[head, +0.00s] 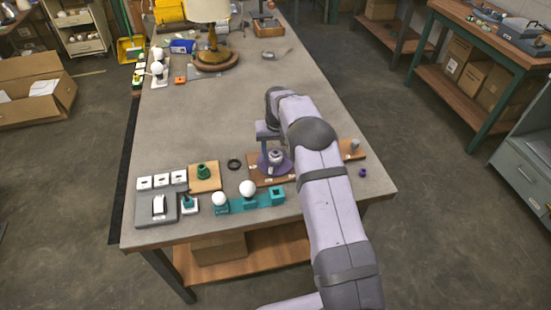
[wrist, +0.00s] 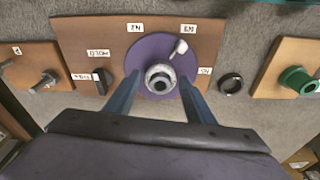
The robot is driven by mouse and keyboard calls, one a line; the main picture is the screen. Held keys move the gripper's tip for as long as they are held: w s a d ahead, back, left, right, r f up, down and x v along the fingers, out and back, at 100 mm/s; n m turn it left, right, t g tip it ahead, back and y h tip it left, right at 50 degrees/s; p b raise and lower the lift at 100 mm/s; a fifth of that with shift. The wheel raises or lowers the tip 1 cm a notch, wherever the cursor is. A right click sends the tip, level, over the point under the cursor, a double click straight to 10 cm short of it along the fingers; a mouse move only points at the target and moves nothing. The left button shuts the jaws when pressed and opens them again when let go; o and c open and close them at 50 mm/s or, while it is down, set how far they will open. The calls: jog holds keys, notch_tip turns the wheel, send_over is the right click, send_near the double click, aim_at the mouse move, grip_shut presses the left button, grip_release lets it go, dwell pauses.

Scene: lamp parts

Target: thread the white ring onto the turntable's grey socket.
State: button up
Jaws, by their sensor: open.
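The purple turntable (wrist: 145,50) lies on a brown board, with the grey socket (wrist: 158,88) standing at its middle. A pale ring (wrist: 160,72) shows at the top of the socket, round a dark centre; I cannot tell how far down it sits. In the head view the pale ring and socket (head: 276,157) show on the purple disc beside my arm. My gripper (wrist: 160,92) is open, with one finger on each side of the socket and a gap to it on both sides. A white peg-like handle (wrist: 180,47) stands on the disc.
A black ring (wrist: 230,84) lies on the table beside the board. A board with a green socket (wrist: 297,80) and a board with a metal peg (wrist: 45,80) flank it. White bulbs on teal holders (head: 248,190) stand near the front edge. The table's middle is clear.

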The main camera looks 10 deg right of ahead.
jog(key=n+y, duration=0.1)
jog(key=n, duration=0.5)
jog(key=shift+d+n, duration=0.1)
jog(key=shift+n, duration=0.3)
jog(key=n, duration=0.4)
jog(key=shift+w+d+g+y, duration=0.1)
jog(key=shift+g+y, duration=0.2)
jog(key=shift+n, duration=1.4)
